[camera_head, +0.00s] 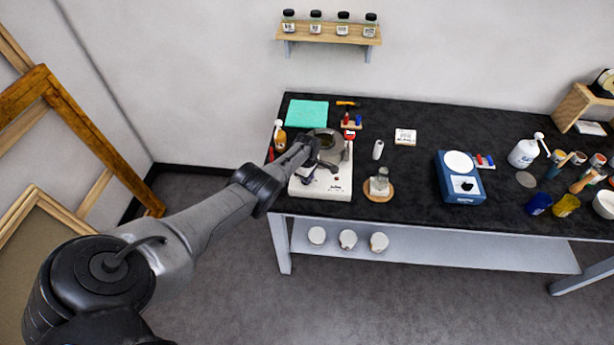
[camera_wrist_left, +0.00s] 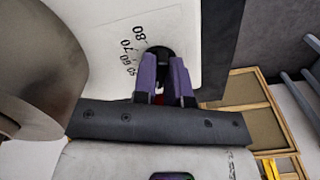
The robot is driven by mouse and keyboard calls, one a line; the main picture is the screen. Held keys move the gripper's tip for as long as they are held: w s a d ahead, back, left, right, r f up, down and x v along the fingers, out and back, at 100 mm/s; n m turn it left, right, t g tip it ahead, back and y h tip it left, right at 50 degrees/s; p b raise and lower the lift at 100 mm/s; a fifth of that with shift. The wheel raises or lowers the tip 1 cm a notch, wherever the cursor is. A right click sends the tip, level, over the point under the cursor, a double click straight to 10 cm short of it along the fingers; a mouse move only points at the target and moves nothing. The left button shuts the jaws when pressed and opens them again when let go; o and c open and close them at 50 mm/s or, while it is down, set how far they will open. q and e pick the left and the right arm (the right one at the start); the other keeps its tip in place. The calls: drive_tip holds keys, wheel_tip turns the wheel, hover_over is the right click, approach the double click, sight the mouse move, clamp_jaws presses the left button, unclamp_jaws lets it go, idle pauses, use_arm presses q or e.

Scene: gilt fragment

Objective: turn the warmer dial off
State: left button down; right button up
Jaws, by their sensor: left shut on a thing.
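The warmer (camera_head: 338,188) is a white box at the left end of the black table, with a grey metal pot (camera_head: 330,150) on top. In the left wrist view, its white panel (camera_wrist_left: 105,25) carries printed numbers such as 60, 70 and 80. The black dial (camera_wrist_left: 160,52) sits beside these numbers. My left gripper (camera_wrist_left: 164,72) has its two purple fingers on either side of the dial and is shut on it. The dial's pointer is hidden, so its setting cannot be read. In the head view, my left gripper (camera_head: 308,176) covers the dial. My right gripper is not in view.
A glass jar on a round wooden coaster (camera_head: 379,196) stands just right of the warmer. A white bottle (camera_head: 378,149) and a blue device (camera_head: 460,180) stand farther right. A turquoise pad (camera_head: 306,113) lies behind. The table front between coaster and blue device is clear.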

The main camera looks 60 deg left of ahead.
use_arm(q)
drive_tip(key=shift+n, duration=0.9)
drive_tip(key=c, duration=1.2)
unclamp_jaws()
drive_tip(key=shift+o, duration=0.2)
drive_tip(key=shift+r, duration=0.1)
drive_tip(key=shift+r+p, duration=0.25)
drive_tip(key=shift+p, duration=0.15)
wheel_tip(320, 180, up, 13)
drive_tip(key=p, duration=0.7)
